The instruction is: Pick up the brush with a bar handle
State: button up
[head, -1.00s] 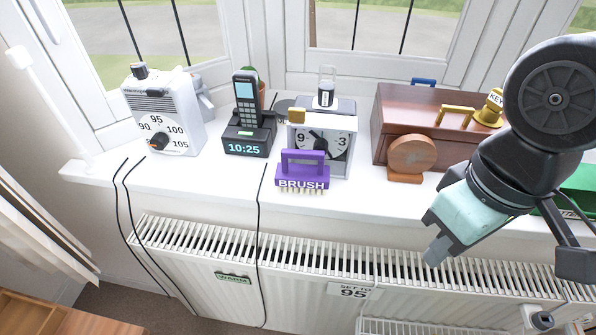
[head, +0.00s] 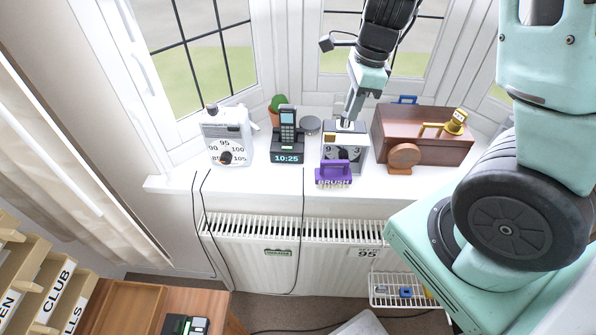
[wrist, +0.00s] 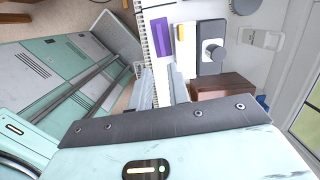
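The purple brush (head: 333,174) with a raised bar handle and pale bristles stands on the white windowsill, in front of the grey clock (head: 357,153). In the wrist view the brush (wrist: 161,45) shows as a purple strip just beyond the fingertips. My gripper (head: 348,117) points down above the clock, behind and higher than the brush, and does not appear to touch it. In the wrist view my gripper (wrist: 162,73) has its two fingers apart with nothing visible between them. The fingers partly hide the clock's top in the head view.
A cordless phone on its dock (head: 287,137) and a white dial device (head: 227,138) stand left. A brown box (head: 430,133) with a gold key tag (head: 455,122) and a wooden disc (head: 404,157) stand right. The sill's front strip is mostly clear above the radiator (head: 290,255).

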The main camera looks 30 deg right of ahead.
jog(key=b, duration=0.3)
send_over(336, 161)
notch_tip(336, 161, down, 12)
jog(key=shift+d, duration=0.1)
notch_tip(336, 161, down, 4)
jog(key=shift+s+f+b, duration=0.1)
jog(key=shift+f+b, duration=0.1)
jog(key=shift+b, duration=0.7)
jog(key=shift+f, duration=0.4)
grip_shut()
